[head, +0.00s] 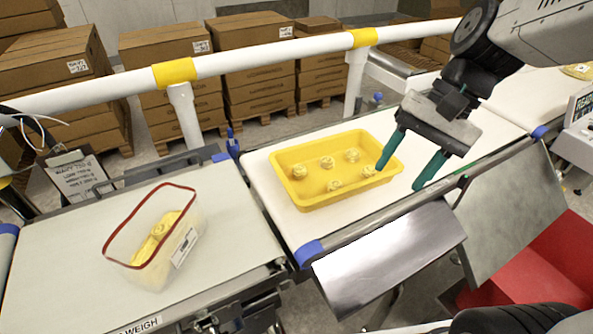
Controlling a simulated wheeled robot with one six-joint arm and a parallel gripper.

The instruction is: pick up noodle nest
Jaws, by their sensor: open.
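Several pale yellow noodle nests, one of them this noodle nest (327,162), lie apart from each other in a yellow tray (318,201) on the white belt. My gripper (400,175) has two green fingers spread apart with nothing between them. It hangs at the right end of the tray; one finger overlaps the tray's right part in the picture, and the other is to the right of the tray. Whether the fingers are above or touching the tray cannot be told. A clear container (147,276) with a red rim stands on the left belt and holds more yellow pieces.
A white rail (260,62) with yellow bands runs behind the belts. A tilted metal plate (388,262) is at the front edge. A clipboard (77,180) stands at the left. The white belt (268,185) is bare around the tray. Boxes (165,45) are stacked behind.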

